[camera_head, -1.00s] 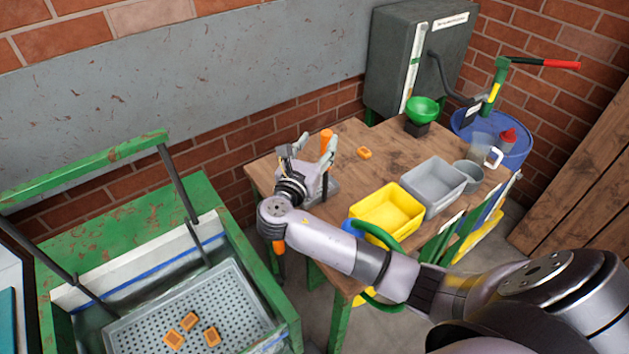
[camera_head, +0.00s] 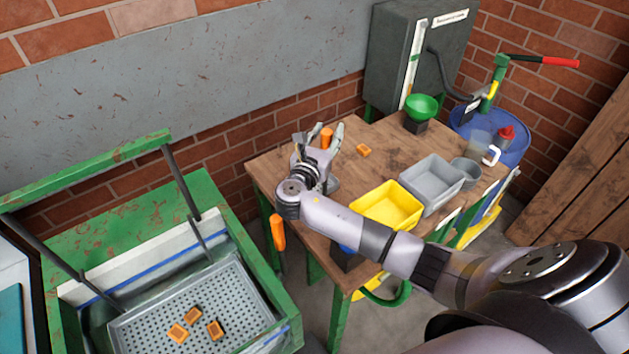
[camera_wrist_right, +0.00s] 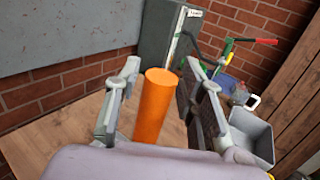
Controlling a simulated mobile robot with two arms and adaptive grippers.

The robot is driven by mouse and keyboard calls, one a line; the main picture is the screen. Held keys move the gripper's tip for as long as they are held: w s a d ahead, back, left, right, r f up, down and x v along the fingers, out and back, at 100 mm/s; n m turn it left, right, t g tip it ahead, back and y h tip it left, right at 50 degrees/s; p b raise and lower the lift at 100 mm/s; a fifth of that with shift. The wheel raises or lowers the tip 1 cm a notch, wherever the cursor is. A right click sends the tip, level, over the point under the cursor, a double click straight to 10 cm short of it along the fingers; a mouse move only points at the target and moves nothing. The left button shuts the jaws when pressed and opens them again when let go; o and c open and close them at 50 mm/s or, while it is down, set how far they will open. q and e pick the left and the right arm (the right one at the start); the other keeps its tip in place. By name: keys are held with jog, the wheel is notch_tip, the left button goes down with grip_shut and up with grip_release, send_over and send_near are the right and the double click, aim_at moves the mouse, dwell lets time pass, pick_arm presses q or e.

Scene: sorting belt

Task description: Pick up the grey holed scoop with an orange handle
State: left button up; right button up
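An upright orange handle (camera_head: 326,138) stands near the back left of the wooden table. A grey part (camera_head: 331,187) shows low beside my right gripper (camera_head: 322,137); I cannot tell whether it is the scoop's holed part. In the right wrist view the orange handle (camera_wrist_right: 155,105) rises between the two fingers of my right gripper (camera_wrist_right: 162,66). The fingers are open, with a gap visible on each side of the handle. A second orange handle (camera_head: 278,232) hangs at the table's left edge; what it belongs to is hidden. My left gripper is not in view.
A yellow bin (camera_head: 392,202) and a grey bin (camera_head: 434,180) stand right of my gripper. A small orange block (camera_head: 363,150) and a green bowl (camera_head: 421,107) are farther back. A green-framed station with a perforated tray (camera_head: 235,280) holding several orange blocks is at left.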

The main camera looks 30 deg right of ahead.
grip_shut()
dwell(0.4)
